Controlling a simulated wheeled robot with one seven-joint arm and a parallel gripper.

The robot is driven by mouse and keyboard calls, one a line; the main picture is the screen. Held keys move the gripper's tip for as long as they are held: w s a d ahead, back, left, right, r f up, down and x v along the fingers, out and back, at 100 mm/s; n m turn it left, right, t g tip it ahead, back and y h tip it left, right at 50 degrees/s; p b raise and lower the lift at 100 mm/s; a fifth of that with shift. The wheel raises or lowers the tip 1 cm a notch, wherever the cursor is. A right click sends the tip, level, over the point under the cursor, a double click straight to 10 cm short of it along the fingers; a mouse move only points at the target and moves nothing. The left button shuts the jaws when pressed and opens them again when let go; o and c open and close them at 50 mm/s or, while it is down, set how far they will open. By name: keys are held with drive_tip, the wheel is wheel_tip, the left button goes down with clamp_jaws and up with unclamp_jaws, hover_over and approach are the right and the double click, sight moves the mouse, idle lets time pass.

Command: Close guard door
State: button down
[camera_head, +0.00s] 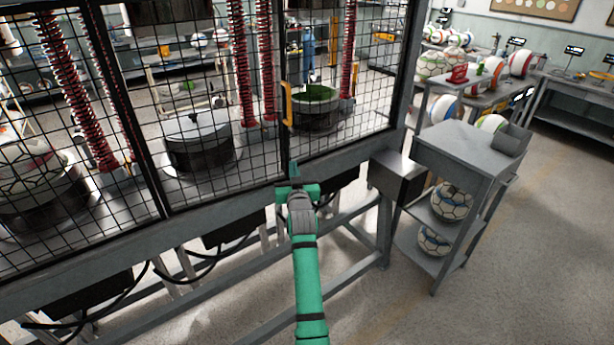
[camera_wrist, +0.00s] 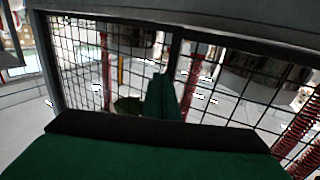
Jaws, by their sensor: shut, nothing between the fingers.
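The guard door (camera_head: 340,85) is a black-framed wire-mesh panel on the front of the grey press frame. A yellow upright handle (camera_head: 287,103) is at the dark upright between this panel and the mesh panel to its left. I cannot tell whether a small gap is left at that edge. My green gripper (camera_head: 294,172) is shut and empty, just below the handle, near the panel's lower edge. In the wrist view its fingers (camera_wrist: 162,95) point at the mesh (camera_wrist: 140,55), close to a dark upright. Whether they touch it is unclear.
Behind the mesh stand red springs (camera_head: 242,65) and round dark moulds (camera_head: 197,140). To the right, a grey box (camera_head: 398,178) and a grey cart (camera_head: 455,145) with balls (camera_head: 452,201) stand close by. Open floor (camera_head: 540,250) lies right of the cart.

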drive_tip(key=shift+w+a, duration=0.25)
drive_tip(key=shift+w, duration=0.4)
drive_tip(key=shift+w+a, duration=0.2)
drive_tip(key=shift+w, duration=0.4)
